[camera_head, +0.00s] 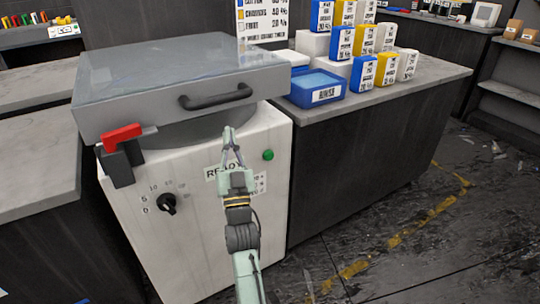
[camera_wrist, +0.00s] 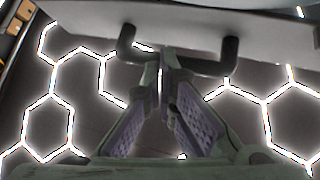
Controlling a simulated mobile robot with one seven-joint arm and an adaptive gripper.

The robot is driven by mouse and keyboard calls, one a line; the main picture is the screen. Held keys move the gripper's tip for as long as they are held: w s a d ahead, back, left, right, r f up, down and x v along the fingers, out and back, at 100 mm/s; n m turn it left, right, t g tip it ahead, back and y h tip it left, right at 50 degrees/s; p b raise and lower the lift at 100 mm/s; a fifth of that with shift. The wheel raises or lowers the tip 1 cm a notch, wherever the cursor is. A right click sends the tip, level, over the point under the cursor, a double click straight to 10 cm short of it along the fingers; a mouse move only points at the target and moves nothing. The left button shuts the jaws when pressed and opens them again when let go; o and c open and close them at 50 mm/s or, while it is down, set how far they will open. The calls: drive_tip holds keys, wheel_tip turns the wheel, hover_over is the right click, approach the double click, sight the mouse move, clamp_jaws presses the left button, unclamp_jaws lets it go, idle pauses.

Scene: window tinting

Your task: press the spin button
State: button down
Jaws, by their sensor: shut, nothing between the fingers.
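The green button (camera_head: 268,155), which I take for the spin button, is on the front of the white machine (camera_head: 190,240), right of the "READY" label. My gripper (camera_head: 229,132) is shut and empty, raised in front of the machine, up and left of the green button and apart from it in the picture. In the wrist view my gripper (camera_wrist: 163,50) points up toward the dark lid handle (camera_wrist: 180,60). I cannot tell whether it touches the handle. The button does not show in the wrist view. My arm hides part of the label.
The machine's grey lid (camera_head: 170,85) is down, with a handle (camera_head: 215,96) on its front. A red-tipped latch (camera_head: 122,135) is at its left and a black dial (camera_head: 167,203) below. A counter at right holds a blue tray (camera_head: 318,90) and several boxes. The floor at right is open.

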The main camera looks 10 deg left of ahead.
drive_tip(key=w+d+f+m+g+h, duration=0.1)
drive_tip(key=w+d+f+m+h, duration=0.1)
drive_tip(key=d+f, duration=0.5)
drive_tip(key=w+d+f+m+h+p, duration=0.1)
drive_tip(key=w+d+f+m+h, duration=0.1)
drive_tip(key=d+f+h, duration=0.3)
drive_tip(key=d+f, duration=0.3)
drive_tip(key=shift+d+f+g+h, duration=0.2)
drive_tip(key=shift+d+g+h, duration=0.1)
drive_tip(key=shift+d+g, duration=0.1)
drive_tip(key=shift+a+r, duration=0.1)
